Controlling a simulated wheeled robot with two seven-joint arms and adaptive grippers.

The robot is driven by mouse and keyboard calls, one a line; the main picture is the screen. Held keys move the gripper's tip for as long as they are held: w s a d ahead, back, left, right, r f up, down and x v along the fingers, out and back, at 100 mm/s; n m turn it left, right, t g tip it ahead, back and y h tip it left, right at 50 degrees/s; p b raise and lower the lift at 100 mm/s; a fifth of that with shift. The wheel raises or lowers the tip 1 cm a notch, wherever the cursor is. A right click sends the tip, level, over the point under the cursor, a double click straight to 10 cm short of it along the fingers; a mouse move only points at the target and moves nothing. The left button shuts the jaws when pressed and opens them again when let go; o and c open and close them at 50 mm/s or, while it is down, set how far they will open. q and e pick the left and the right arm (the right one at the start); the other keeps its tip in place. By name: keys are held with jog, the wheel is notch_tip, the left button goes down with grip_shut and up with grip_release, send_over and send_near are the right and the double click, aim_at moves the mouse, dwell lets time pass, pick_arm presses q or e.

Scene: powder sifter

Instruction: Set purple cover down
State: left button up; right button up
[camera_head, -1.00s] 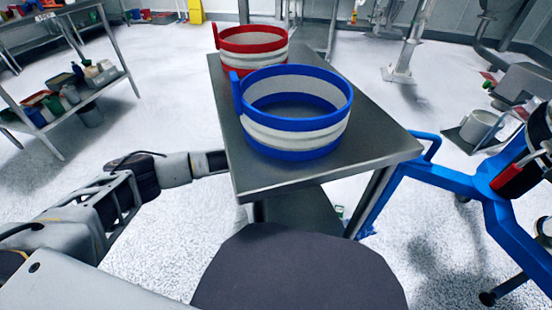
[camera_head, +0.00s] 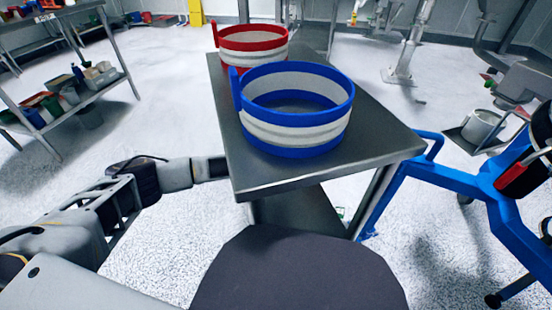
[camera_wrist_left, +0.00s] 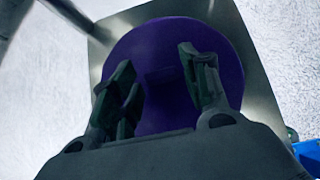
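The purple cover (camera_wrist_left: 160,45) is a round flat disc in the left wrist view, with a small raised or recessed bar at its middle. It appears to lie on a square metal surface (camera_wrist_left: 248,100). My left gripper (camera_wrist_left: 162,72) faces the disc, its two dark fingers spread wide on either side of the bar. Nothing shows clamped between them, though I cannot tell the exact gap to the disc. In the head view my left forearm passes behind the table's left edge, hiding the gripper and cover. My right gripper is not in view.
A metal table (camera_head: 385,148) carries a blue and white ring sieve (camera_head: 290,140) in front and a red and white one (camera_head: 253,38) behind. A blue frame (camera_head: 465,185) stands at the right. A shelf rack (camera_head: 85,88) stands at the left, with open floor between.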

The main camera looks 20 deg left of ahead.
pick_arm(q)
jog(key=shift+o, duration=0.5)
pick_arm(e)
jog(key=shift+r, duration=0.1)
pick_arm(q)
jog(key=shift+r, duration=0.1)
jog(key=shift+s+d+r+p, duration=0.2)
jog(key=shift+s+r+p, duration=0.15)
jog(key=shift+r, duration=0.1)
jog(key=p+v, duration=0.3)
jog(key=v, duration=0.8)
jog(key=shift+p, duration=0.4)
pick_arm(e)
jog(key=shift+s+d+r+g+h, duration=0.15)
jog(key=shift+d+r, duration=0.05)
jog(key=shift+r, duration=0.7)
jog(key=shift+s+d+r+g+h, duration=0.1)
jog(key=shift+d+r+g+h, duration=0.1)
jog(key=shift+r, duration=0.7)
